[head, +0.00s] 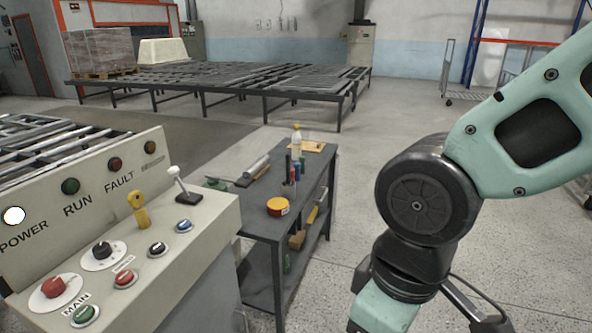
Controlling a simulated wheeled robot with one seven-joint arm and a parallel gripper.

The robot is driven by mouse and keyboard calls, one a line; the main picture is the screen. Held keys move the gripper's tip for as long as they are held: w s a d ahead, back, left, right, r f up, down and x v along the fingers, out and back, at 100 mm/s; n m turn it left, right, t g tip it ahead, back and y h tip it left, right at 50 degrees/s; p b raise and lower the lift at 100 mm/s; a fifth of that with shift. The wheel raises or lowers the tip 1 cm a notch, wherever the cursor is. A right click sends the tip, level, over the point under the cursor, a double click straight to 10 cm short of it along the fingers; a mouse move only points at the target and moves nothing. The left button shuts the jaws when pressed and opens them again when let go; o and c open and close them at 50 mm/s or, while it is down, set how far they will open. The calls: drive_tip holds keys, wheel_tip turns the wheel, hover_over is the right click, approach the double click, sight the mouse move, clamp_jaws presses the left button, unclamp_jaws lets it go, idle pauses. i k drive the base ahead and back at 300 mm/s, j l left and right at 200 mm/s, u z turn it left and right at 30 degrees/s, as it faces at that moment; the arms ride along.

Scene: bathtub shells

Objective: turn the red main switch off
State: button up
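The red main switch (53,287) is a rotary knob on a white round plate at the lower left of the control panel (190,240). The word MAIN is printed beside it. Which way the knob points is hard to tell at this size. Above it, the POWER lamp (14,215) glows white; the RUN lamp (70,186) and FAULT lamp (115,163) look dark. My arm hangs at the right of the picture, well apart from the panel. Its lower end runs out at the bottom edge, and my gripper is not visible.
Near the switch are a red button (125,278), a green button (84,314), a black knob (101,251), a yellow key (138,208) and a white-topped lever (174,171). A dark tool cart (253,223) stands right of the panel. Floor between cart and arm is clear.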

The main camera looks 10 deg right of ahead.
sight(54, 287)
drive_tip(key=u, duration=1.45)
